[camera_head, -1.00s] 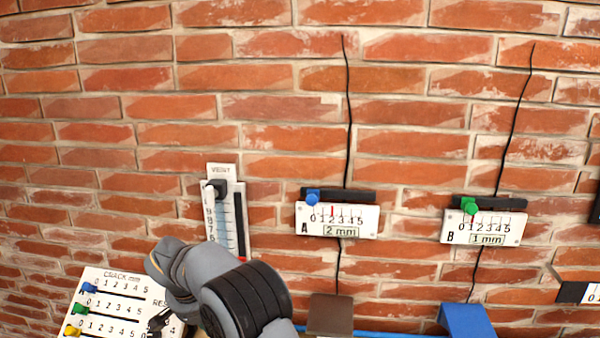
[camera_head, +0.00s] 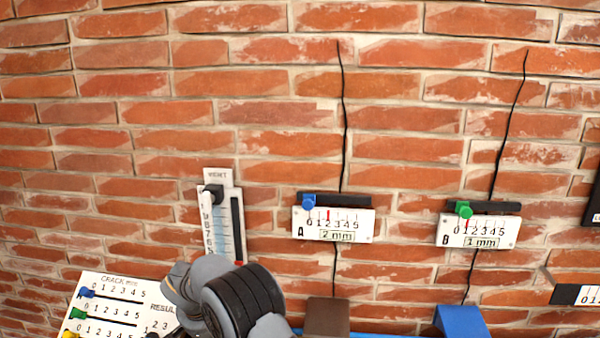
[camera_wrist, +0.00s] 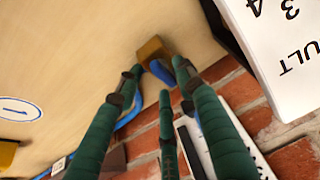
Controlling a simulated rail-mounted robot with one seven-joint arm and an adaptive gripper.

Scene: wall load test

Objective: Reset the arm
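My grey jointed arm (camera_head: 225,298) shows at the bottom of the head view, in front of the brick wall and beside the crack board. My gripper (camera_wrist: 158,78) shows only in the wrist view, as several dark green fingers. Their tips are spread apart and nothing is visibly clamped between them. A tan block (camera_wrist: 152,48) and a blue piece (camera_wrist: 161,72) show near the fingertips; I cannot tell whether the fingers touch them. The gripper is out of sight in the head view.
Gauge A (camera_head: 333,224) reads 2 mm and gauge B (camera_head: 478,231) reads 1 mm. A vent scale (camera_head: 222,225) hangs left of them. The crack board (camera_head: 108,305) is at lower left. Brown (camera_head: 327,316) and blue (camera_head: 462,321) blocks stand below. A wooden surface (camera_wrist: 60,60) fills the wrist view's left.

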